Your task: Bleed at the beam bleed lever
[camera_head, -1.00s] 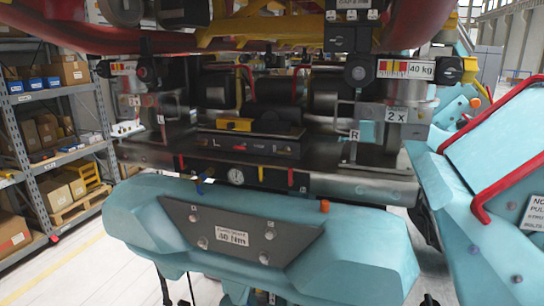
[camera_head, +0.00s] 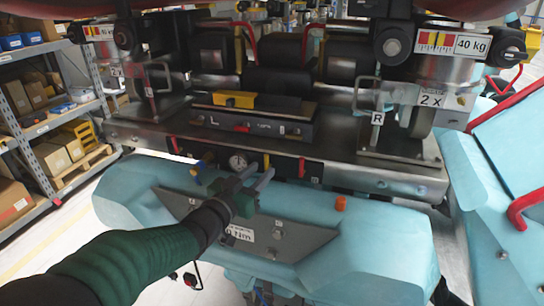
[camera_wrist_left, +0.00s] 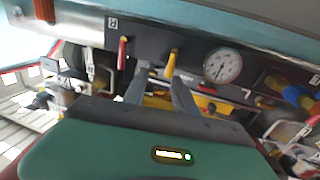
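A dark panel (camera_head: 220,152) on the front of the metal beam carries a round gauge (camera_head: 238,161), a yellow lever (camera_head: 267,160), red levers (camera_head: 301,167) and a blue-and-brass fitting (camera_head: 200,168). I cannot read which one is labelled the beam bleed lever. My left gripper (camera_head: 261,174) reaches to the panel, just under the yellow lever. In the left wrist view, the yellow lever (camera_wrist_left: 172,63) stands close to the fingertips of the left gripper (camera_wrist_left: 158,76). The fingers are apart, with nothing clearly held. Contact cannot be told. My right gripper is out of view.
A pale blue padded block (camera_head: 370,240) with a grey plate (camera_head: 295,240) lies below the panel. An orange knob (camera_head: 341,203) sticks up from it. Blue parts with red handles (camera_head: 522,205) stand at the right. Shelves with boxes (camera_head: 50,110) stand at the left.

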